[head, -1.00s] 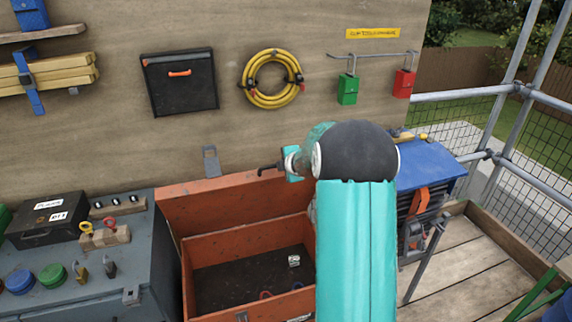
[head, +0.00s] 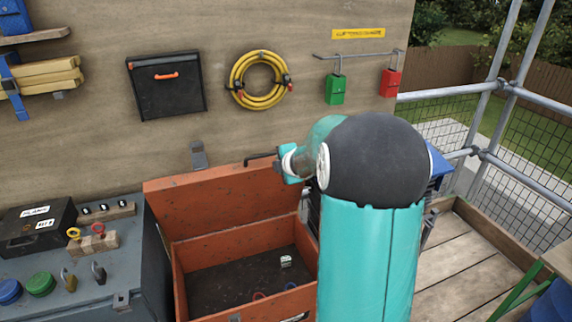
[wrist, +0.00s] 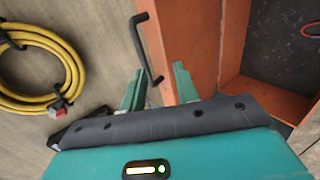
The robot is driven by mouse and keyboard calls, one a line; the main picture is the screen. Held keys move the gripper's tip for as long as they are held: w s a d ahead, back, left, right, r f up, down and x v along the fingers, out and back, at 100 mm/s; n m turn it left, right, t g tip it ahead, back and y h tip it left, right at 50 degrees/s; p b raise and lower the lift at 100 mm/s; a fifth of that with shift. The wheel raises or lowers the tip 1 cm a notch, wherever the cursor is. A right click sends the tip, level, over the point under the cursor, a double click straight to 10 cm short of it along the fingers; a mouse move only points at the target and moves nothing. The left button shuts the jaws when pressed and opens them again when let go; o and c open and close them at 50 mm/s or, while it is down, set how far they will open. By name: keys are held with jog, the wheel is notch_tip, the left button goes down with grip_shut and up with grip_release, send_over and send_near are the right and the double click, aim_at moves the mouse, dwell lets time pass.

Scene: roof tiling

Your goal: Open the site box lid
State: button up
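The orange site box (head: 180,272) stands open in the head view. Its lid (head: 225,200) is raised at the back, near the plywood wall. A black bar handle (head: 262,156) sticks out at the lid's top edge. In the wrist view the lid (wrist: 185,45) runs beside the box interior, and the handle (wrist: 146,48) shows whole. My gripper (wrist: 158,87) has its two teal fingers apart, with the handle's near end in the gap between them in the picture. I cannot tell whether they touch. In the head view my arm hides the fingers and the box's right side.
A grey bench (head: 85,285) with a black case (head: 38,226) and coloured lids stands left of the box. A yellow hose coil (head: 258,80) hangs on the wall, also near my gripper in the wrist view (wrist: 68,62). Scaffold rails and bare planks (head: 465,275) lie right.

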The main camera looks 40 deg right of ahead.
jog(key=v, duration=0.5)
dwell(0.4)
jog(key=s+a+r+m+g+h, duration=0.1)
jog(key=s+a+r+m+h, duration=0.2)
jog(key=s+a+r+m, duration=0.6)
jog(key=s+a+f+m+g+y, duration=0.2)
jog(key=s+a+m+y, duration=0.1)
jog(key=s+a, duration=0.5)
jog(key=s+a+f+m+g+y, duration=0.2)
jog(key=s+a+y, duration=0.1)
jog(key=s+a, duration=0.6)
jog(key=a, duration=0.4)
jog(key=shift+s+a+m, duration=0.2)
jog(key=shift+m, duration=0.2)
